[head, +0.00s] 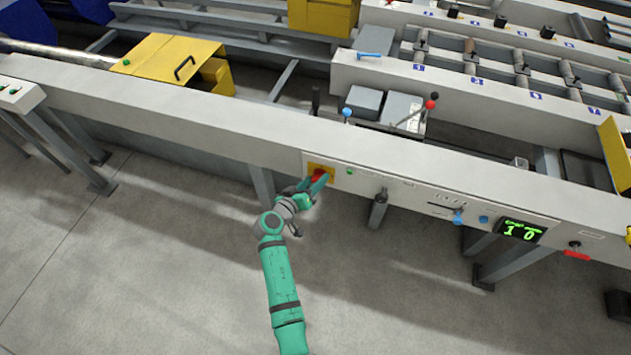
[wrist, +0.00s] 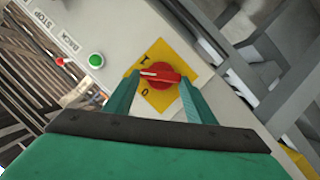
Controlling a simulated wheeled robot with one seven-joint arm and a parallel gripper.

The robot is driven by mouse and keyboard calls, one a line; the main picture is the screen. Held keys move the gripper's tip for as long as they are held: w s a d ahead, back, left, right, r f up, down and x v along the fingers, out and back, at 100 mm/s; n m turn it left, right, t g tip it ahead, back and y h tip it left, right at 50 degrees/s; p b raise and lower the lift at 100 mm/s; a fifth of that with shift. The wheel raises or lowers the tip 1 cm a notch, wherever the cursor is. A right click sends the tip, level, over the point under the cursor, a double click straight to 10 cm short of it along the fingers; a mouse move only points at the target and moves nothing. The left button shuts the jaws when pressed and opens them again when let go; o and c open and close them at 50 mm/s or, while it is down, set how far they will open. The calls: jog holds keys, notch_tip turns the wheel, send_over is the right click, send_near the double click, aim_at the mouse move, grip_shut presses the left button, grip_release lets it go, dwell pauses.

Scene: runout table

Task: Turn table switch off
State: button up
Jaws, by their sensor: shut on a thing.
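The table switch is a red rotary knob on a yellow plate (head: 316,168), set in the front panel of the long grey table. In the wrist view the red knob (wrist: 160,75) sits between my green fingers, over the yellow plate (wrist: 165,98) marked I and O. Its white pointer mark lies at the left end of the handle, between the two marks. My gripper (head: 318,183) is at the panel, and its fingers (wrist: 155,95) are shut on the knob from both sides. In the head view my fingers hide part of the knob.
A green button (wrist: 96,60) is beside the plate. Along the panel to the right are a grey handle (head: 379,207), a blue knob (head: 458,217), a display reading 1 0 (head: 521,230) and a red handle (head: 577,255). The floor before the table is clear.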

jog(key=n+h, duration=0.1)
jog(key=n, duration=0.1)
jog(key=n+h, duration=0.1)
jog(key=n, duration=0.1)
jog(key=shift+w+a+f+h, duration=0.1)
jog(key=shift+a+f+h, duration=0.1)
jog(key=shift+f+h, duration=0.1)
jog(key=shift+a+f+n+t+h, duration=0.15)
jog(key=shift+n+t+h, duration=0.25)
jog(key=shift+n, duration=0.7)
jog(key=shift+f+n+t+h, duration=0.15)
jog(key=shift+n+t+h, duration=0.2)
jog(key=shift+n, duration=0.75)
jog(key=o, duration=1)
jog(key=shift+o, duration=0.2)
jog(key=v, duration=1.1)
jog(key=shift+f, duration=0.15)
